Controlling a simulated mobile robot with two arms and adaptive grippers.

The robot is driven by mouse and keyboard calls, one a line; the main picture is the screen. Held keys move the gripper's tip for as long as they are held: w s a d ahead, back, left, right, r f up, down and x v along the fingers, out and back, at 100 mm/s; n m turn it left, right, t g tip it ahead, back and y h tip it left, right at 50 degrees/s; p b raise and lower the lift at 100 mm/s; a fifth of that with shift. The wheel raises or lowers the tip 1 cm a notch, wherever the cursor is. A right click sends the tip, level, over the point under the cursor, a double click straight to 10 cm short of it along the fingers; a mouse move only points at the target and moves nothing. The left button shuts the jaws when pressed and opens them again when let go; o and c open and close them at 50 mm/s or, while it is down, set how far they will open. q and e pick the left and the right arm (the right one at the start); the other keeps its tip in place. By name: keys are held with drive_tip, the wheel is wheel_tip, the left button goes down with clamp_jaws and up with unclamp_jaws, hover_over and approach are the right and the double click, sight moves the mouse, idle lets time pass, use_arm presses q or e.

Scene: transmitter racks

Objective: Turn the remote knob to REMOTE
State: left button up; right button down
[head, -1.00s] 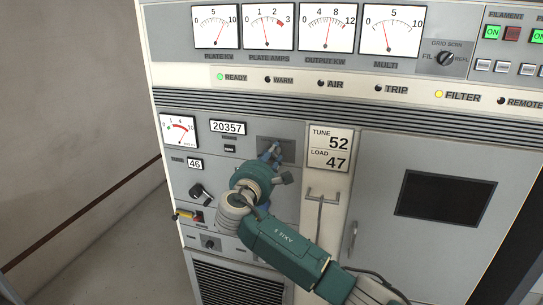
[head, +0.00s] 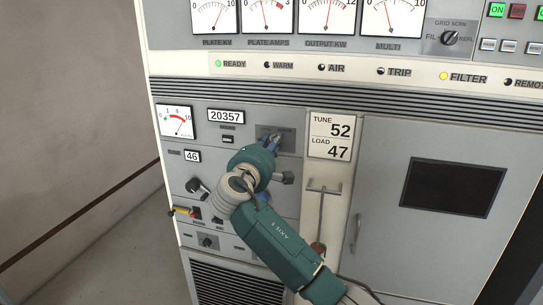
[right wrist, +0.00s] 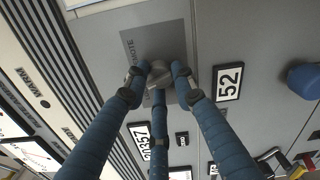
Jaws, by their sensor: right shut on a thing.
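The remote knob (right wrist: 160,74) is a small grey knob on a darker grey plate (right wrist: 183,38) in the right wrist view. Part of a label ending in "MOTE" shows beside it. My right gripper (right wrist: 158,82) has its three blue fingers closed around the knob. In the head view my right gripper (head: 269,144) is at the same plate (head: 288,138), below the dark vent strip, and its fingers and wrist hide the knob. I cannot read which position the knob points to. The REMOTE lamp (head: 508,82) on the upper strip looks dark. My left gripper is not in view.
The READY lamp (head: 218,64) is green and the FILTER lamp (head: 443,76) is yellow. A tune/load counter (head: 331,135) and a lever (head: 322,210) stand right of the gripper. Black knobs (head: 197,188) sit lower left. A wall (head: 70,110) is at the left.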

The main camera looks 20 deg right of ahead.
drive_tip(key=shift+a+m+b, duration=0.1)
drive_tip(key=shift+m+b, duration=5.65)
drive_tip(key=shift+m, duration=0.55)
drive_tip(key=shift+r, duration=0.1)
drive_tip(key=c, duration=1.4)
unclamp_jaws()
drive_tip(key=shift+c, duration=0.2)
drive_tip(key=v, duration=0.7)
drive_tip(key=shift+a, duration=0.2)
